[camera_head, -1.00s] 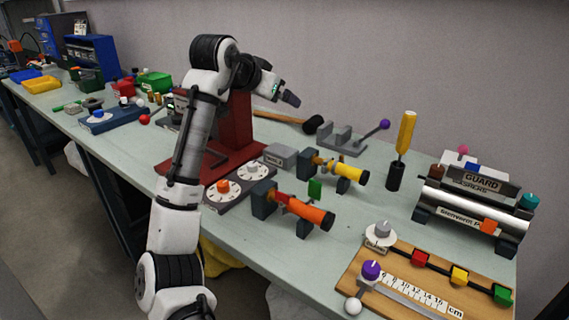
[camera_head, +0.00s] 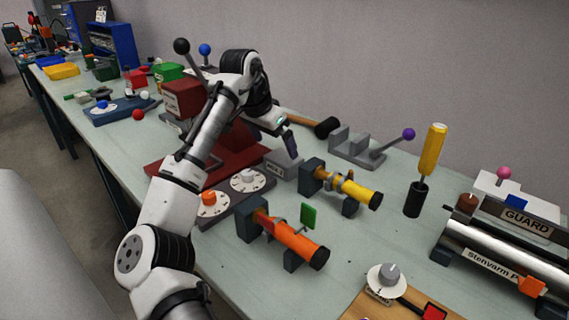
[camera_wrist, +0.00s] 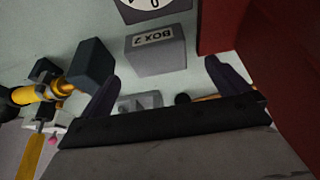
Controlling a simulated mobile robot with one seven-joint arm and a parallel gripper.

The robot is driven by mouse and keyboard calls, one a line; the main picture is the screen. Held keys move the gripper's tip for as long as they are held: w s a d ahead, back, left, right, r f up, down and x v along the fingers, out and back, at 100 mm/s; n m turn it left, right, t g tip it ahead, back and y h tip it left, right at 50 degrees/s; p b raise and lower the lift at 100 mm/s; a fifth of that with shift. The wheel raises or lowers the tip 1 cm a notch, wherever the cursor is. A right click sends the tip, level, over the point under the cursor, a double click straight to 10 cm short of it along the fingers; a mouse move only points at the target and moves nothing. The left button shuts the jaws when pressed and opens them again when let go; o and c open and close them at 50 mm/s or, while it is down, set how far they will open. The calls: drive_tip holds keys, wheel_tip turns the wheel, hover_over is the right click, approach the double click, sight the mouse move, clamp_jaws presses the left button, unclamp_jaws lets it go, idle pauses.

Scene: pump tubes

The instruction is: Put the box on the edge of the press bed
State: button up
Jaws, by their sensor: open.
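The grey box (camera_head: 284,165), labelled "BOX 2", stands upright on the bench beside the dark red press base (camera_head: 254,155). The box also shows in the wrist view (camera_wrist: 156,52), in front of and between my finger tips. My gripper (camera_head: 289,142) is open and empty, pointing down just above the box in the head view; it also shows in the wrist view (camera_wrist: 163,70). The fingers appear apart from the box. The press's red head (camera_head: 183,98) is partly hidden by my arm, as is part of its base.
A dial plate (camera_head: 240,190) lies in front of the box. A yellow tube (camera_head: 355,188) on a dark block is close at its right, an orange tube (camera_head: 297,243) nearer. Behind stands a grey lever fixture (camera_head: 355,148).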

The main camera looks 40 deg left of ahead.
sight(283, 157)
drive_tip(key=x, duration=0.7)
drive_tip(key=shift+w+d+p, duration=0.25)
drive_tip(key=shift+w+p, duration=0.1)
drive_tip(key=shift+c, duration=0.3)
drive_tip(key=c, duration=1)
wheel_tip(283, 157, up, 20)
drive_tip(key=shift+p, duration=0.4)
